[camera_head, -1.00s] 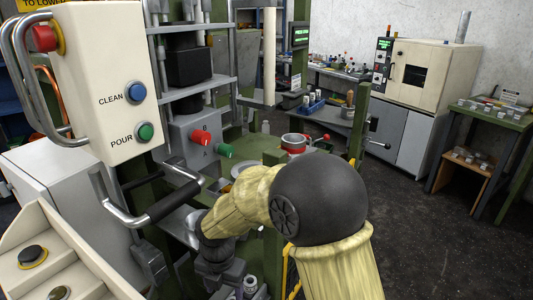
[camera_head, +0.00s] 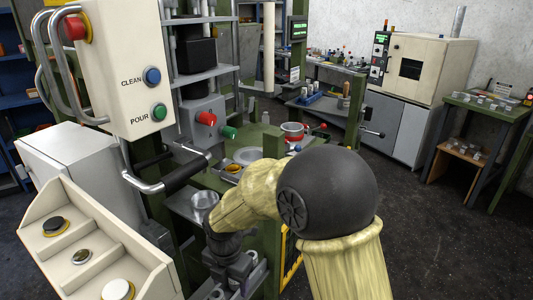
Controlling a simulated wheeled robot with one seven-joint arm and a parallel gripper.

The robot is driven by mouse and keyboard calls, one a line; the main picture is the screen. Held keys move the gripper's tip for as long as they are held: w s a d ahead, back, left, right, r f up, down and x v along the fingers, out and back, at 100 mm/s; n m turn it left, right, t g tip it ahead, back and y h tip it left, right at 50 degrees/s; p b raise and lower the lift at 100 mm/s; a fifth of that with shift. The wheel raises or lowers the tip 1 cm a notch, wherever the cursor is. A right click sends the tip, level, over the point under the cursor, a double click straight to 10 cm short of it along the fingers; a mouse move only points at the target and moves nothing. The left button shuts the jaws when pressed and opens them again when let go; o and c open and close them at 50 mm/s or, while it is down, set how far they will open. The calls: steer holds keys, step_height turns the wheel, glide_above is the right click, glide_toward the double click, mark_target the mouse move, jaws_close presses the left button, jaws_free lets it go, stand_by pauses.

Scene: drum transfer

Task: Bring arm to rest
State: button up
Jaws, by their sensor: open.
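My arm in its pale yellow sleeve rises from the lower right, bends at a large black elbow, and reaches left and down. My gripper (camera_head: 238,276) is at the bottom centre, below the dark wrist, pointing down and away from me. Its jaws are open; the fingertips are partly hidden by the wrist and the lower picture edge. I see nothing held in it. A silver metal cup (camera_head: 204,199) stands on a small metal shelf just beyond and left of the wrist, apart from the gripper.
A control box (camera_head: 122,60) with CLEAN and POUR buttons and a black-gripped handle (camera_head: 172,180) stand close at left. The green machine table (camera_head: 215,180) lies ahead. Dark floor (camera_head: 430,240) at right is clear.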

steer(key=s+d+r+m+t, duration=0.15)
steer(key=s+d+m, duration=0.25)
steer(key=d+m, duration=1)
steer(key=s+d+r+m+t, duration=0.15)
steer(key=s+d+m, duration=0.25)
steer(key=d+m, duration=0.95)
steer(key=a+r+m+p, duration=0.3)
steer(key=r+p, duration=1.1)
steer(key=shift+w+a+g, duration=0.15)
steer(key=shift+w+g, duration=0.15)
steer(key=shift+o, duration=0.5)
steer(key=shift+r, duration=0.1)
